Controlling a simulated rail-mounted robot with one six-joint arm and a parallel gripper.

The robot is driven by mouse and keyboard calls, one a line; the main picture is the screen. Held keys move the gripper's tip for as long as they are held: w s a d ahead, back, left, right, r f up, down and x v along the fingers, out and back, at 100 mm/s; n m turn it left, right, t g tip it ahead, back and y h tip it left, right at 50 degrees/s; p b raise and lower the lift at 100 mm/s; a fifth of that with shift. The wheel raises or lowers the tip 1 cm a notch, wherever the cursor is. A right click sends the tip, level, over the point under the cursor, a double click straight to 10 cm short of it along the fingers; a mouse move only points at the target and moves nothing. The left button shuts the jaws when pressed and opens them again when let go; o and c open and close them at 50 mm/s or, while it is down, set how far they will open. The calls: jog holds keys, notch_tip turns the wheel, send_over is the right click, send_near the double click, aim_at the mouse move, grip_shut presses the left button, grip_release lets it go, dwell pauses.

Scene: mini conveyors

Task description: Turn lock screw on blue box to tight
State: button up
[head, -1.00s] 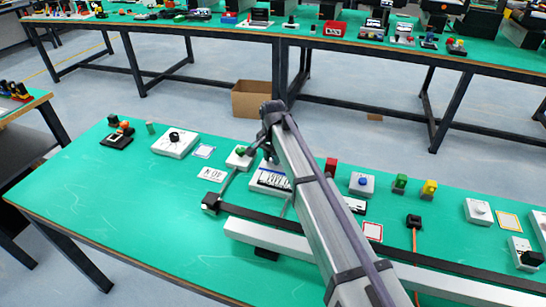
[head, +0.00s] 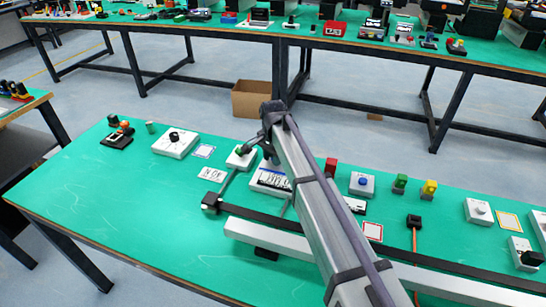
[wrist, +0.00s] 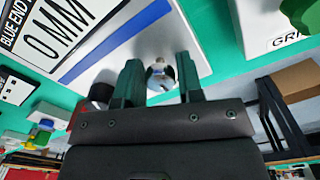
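The lock screw (wrist: 160,76) is a small shiny metal head on a pale grey-white box face (wrist: 212,32) in the wrist view. My gripper (wrist: 161,78) has two dark green fingers, one on each side of the screw. The fingers stand apart with narrow gaps beside the screw, and I see no clear contact.
A white box with a black knob (head: 174,145) is to the left. A white rail (head: 300,245) runs along the front. Bare green table (head: 130,210) lies at left front.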

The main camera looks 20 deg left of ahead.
jog(key=o, duration=0.3)
jog(key=shift+r, duration=0.1)
notch_tip(320, 180, up, 11)
jog(key=p, duration=1.1)
jog(key=shift+f, duration=0.2)
